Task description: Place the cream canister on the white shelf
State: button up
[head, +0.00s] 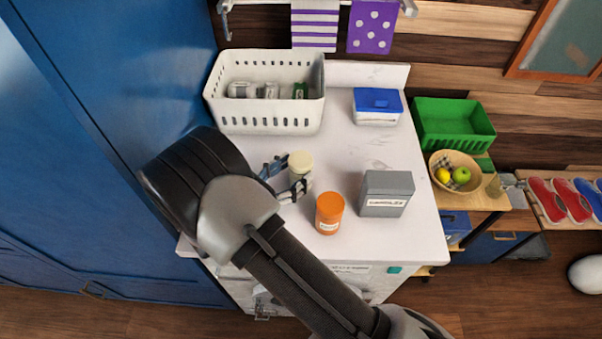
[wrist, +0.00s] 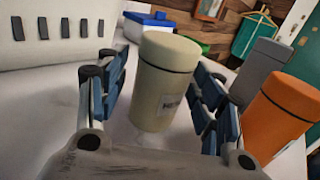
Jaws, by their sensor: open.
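The cream canister (head: 301,162) stands upright on the white worktop (head: 355,248). In the wrist view the canister (wrist: 165,85) shows a dark line under its lid and a partly visible label. My gripper (head: 284,180) is open, with one finger on each side of the canister. In the wrist view there is a visible gap between the canister and each finger. The canister's lower part is partly hidden by a finger in the head view. I cannot make out a separate white shelf.
An orange canister (head: 329,213) and a grey box (head: 387,193) stand close by on the right. A white basket (head: 265,118) with jars is behind, and a blue-lidded box (head: 378,106) is at the back right. A blue cabinet (head: 110,130) borders the left side.

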aim_at(310, 162)
jog(key=b+x, duration=0.1)
jog(key=x, duration=0.4)
jog(key=shift+w+d, duration=0.1)
jog(key=shift+d, duration=0.35)
jog(key=shift+w+d+r, duration=0.15)
jog(key=shift+w+d, duration=0.2)
jog(key=shift+w, duration=0.05)
jog(key=shift+c, duration=0.3)
jog(key=c, duration=1.2)
jog(key=shift+c, duration=0.3)
